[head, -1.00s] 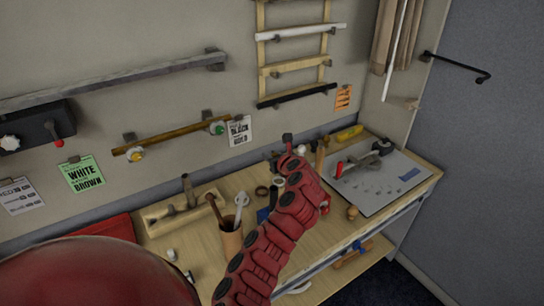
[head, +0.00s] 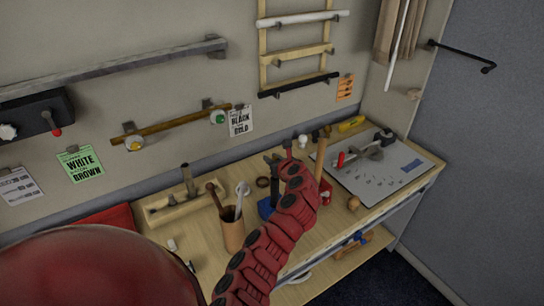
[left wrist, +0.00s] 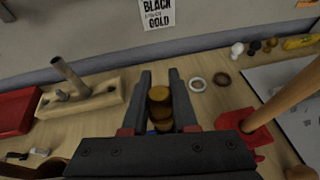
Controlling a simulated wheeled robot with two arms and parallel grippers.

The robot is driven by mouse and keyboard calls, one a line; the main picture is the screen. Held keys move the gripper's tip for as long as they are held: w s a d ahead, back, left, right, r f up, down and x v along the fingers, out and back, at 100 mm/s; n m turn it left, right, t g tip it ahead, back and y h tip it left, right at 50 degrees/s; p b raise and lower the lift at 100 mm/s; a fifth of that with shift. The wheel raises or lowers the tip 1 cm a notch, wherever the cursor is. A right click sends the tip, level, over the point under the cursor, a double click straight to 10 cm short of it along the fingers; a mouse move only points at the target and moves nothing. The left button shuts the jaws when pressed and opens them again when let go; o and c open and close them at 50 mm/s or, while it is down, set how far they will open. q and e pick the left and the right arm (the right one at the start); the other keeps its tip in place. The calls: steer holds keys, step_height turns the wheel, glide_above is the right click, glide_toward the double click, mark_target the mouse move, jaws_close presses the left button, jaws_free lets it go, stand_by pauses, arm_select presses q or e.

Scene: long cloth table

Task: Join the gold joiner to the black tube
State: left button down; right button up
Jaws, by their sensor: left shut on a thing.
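My left gripper (head: 273,160) is over the middle of the table. In the left wrist view, its fingers (left wrist: 161,75) are shut on the gold joiner (left wrist: 160,100), a short gold-brown cylinder. The lower part of the joiner is hidden by the gripper body. A black tube (head: 300,85) lies level at the bottom of the ladder-like wall rack, apart from the gripper. A dark grey-brown tube (left wrist: 70,75) stands tilted in a wooden block (left wrist: 105,101), left of the gripper. My right gripper is out of view.
A tool cup (head: 232,232) stands in front of the block. A red-based wooden handle (left wrist: 290,97) rises at right. A grey board (head: 375,175) covers the right end.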

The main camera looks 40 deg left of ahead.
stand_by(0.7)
arm_select(q)
steer(key=shift+p, duration=0.45)
steer(key=shift+p, duration=0.7)
stand_by(0.7)
steer(key=shift+f+b, duration=1.2)
steer(key=shift+f, duration=1.2)
steer(key=c, duration=0.6)
jaws_free()
steer(key=shift+r, duration=0.1)
